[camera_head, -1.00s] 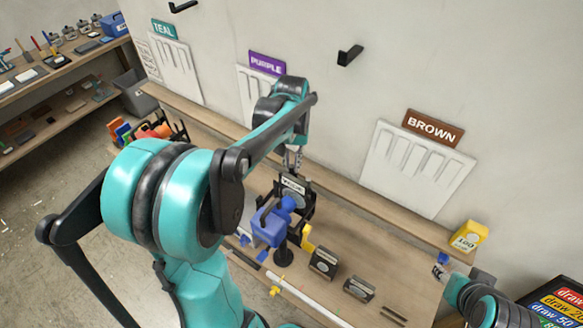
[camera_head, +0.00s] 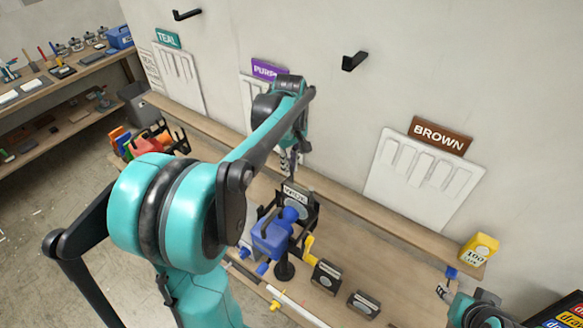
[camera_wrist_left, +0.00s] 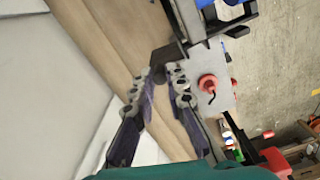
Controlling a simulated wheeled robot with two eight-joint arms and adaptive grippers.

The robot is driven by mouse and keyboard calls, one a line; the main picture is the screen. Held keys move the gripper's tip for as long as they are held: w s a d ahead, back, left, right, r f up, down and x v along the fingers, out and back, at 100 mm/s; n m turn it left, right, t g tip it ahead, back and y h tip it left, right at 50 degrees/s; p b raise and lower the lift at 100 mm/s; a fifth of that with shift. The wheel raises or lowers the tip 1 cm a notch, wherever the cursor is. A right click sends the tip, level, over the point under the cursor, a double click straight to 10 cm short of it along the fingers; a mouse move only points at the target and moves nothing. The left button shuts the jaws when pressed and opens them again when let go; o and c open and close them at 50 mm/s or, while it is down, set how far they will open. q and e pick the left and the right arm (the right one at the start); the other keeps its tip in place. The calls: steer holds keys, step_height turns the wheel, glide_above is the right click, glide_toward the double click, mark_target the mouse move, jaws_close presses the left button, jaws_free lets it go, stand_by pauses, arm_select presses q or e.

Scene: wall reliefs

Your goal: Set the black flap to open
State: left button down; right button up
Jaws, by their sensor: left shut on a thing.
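My left gripper (camera_head: 289,163) reaches down over the wooden shelf to the top of a black-framed device with a white label (camera_head: 296,194). In the left wrist view my left gripper (camera_wrist_left: 160,78) has its fingers closed at the tips on a dark piece, which I take to be the black flap (camera_wrist_left: 166,58). This piece adjoins a grey plate with a red knob (camera_wrist_left: 207,82). The fingers and arm hide much of the flap, so its angle cannot be told. My right gripper (camera_head: 443,289) is small at the lower right, beside a blue block; its jaws are unclear.
A blue device (camera_head: 271,238) stands close in front of the labelled one. White ribbed panels (camera_head: 424,178) and black hooks (camera_head: 354,61) are on the wall.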

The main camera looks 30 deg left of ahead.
arm_select(q)
steer(key=shift+a+n, duration=0.15)
steer(key=shift+n, duration=0.35)
steer(key=c, duration=1.5)
jaws_free()
steer(key=shift+c, duration=0.2)
step_height(320, 180, up, 12)
